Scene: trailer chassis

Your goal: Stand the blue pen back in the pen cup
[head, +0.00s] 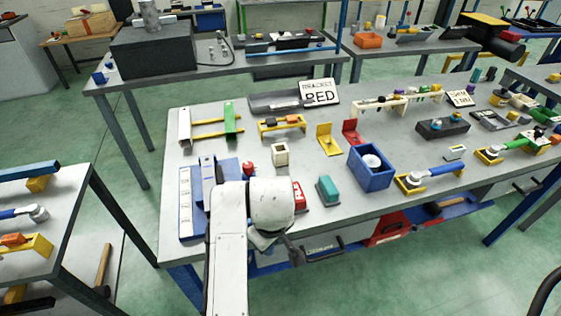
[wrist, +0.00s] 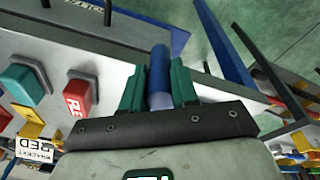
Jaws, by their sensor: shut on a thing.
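The blue pen (wrist: 160,68) is a blue cylinder between the green fingers of my gripper (wrist: 158,88) in the wrist view. My gripper is shut on it, and the pen sticks out beyond the fingertips. In the head view my gripper (head: 264,240) is mostly hidden behind my white arm, by the table's front edge, and I cannot make out the pen there. A small cream square holder with a dark opening (head: 280,154) stands on the table beyond my arm; it may be the pen cup, but I cannot be sure.
A red block (head: 299,196) and a teal block (head: 327,190) stand right of my arm near the table's front edge. A blue box (head: 371,170) holds a white round thing. Blue-and-white pieces (head: 190,205) lie left of my arm. Yellow and red brackets stand behind.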

